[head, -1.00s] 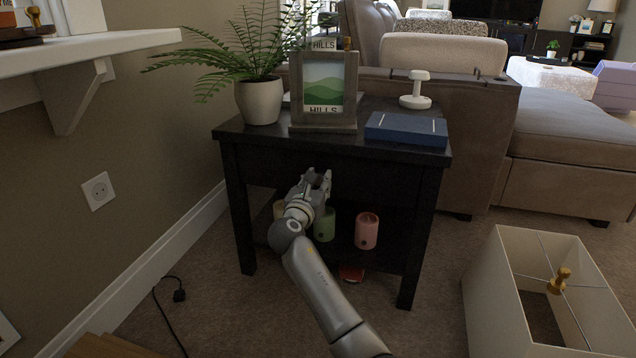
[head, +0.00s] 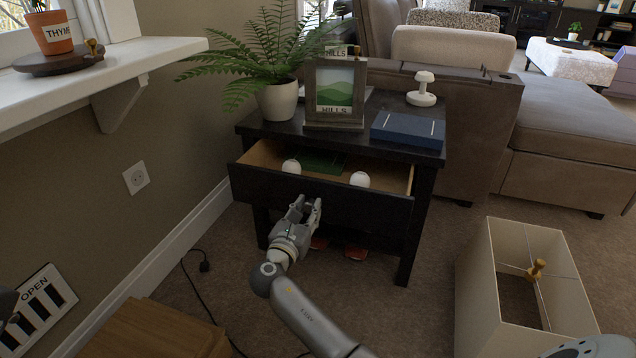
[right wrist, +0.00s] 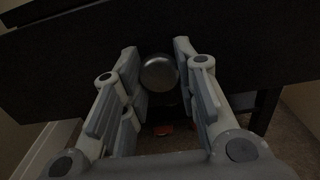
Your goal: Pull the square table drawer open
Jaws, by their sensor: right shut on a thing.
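The black square side table (head: 428,165) stands against the sofa, and its drawer (head: 365,208) is pulled well out toward me. Inside the drawer I see two white round things (head: 359,179) and a dark green flat thing (head: 318,161). My right gripper (head: 308,207) is at the middle of the drawer front. In the right wrist view, its fingers are on either side of a round metal knob (right wrist: 159,73) on the dark front, shut on it.
A fern pot (head: 278,101), a picture frame (head: 335,95) and a blue box (head: 408,129) stand on the tabletop. A cream lampshade (head: 478,285) is on the carpet at right. A wooden piece (head: 155,330) is at lower left, beside a black cord (head: 200,300).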

